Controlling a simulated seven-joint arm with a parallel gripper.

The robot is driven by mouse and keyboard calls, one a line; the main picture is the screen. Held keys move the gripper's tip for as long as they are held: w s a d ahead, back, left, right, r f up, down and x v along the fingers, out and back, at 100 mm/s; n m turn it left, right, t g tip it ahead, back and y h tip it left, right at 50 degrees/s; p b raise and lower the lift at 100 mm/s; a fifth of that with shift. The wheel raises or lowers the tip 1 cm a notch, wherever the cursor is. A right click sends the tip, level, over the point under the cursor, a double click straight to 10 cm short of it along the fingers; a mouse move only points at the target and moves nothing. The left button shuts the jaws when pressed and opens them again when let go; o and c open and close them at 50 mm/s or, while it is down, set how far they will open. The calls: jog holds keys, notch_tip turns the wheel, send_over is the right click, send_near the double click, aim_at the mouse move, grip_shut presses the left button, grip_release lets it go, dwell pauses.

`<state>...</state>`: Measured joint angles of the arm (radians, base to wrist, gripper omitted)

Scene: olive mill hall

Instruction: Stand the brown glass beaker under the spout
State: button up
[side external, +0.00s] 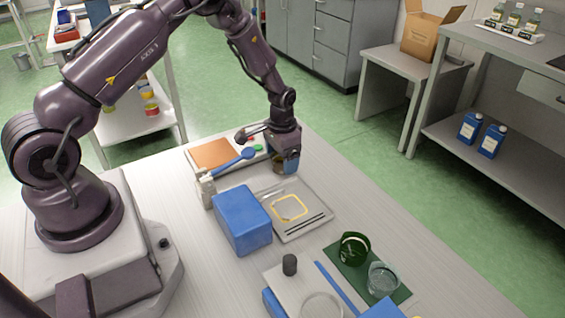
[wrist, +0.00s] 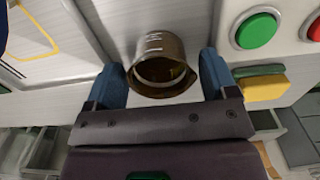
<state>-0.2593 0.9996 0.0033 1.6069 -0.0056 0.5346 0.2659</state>
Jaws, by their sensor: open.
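The brown glass beaker (wrist: 160,72) stands between the two blue fingers of my gripper (wrist: 162,62) in the wrist view, with white marks on its side and its open rim towards the camera. The fingers are open, one on either side of it. In the side view my gripper (side external: 286,163) points down at the far part of the table, and the beaker (side external: 278,169) is partly hidden by a finger. A grey tray (side external: 312,222) with a yellow outline lies nearer the camera. I cannot clearly make out a spout.
A blue box (side external: 242,220) and a small white bottle (side external: 208,190) stand left of the tray. Beside the beaker is a panel with a green button (wrist: 257,30). A green beaker (side external: 354,248) and a clear beaker (side external: 383,279) stand on a green mat (side external: 345,275) in front.

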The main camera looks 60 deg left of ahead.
jog(key=c, duration=0.7)
jog(key=shift+o, duration=0.2)
jog(key=shift+r, duration=0.1)
jog(key=shift+r, duration=3.25)
jog(key=shift+d, duration=0.1)
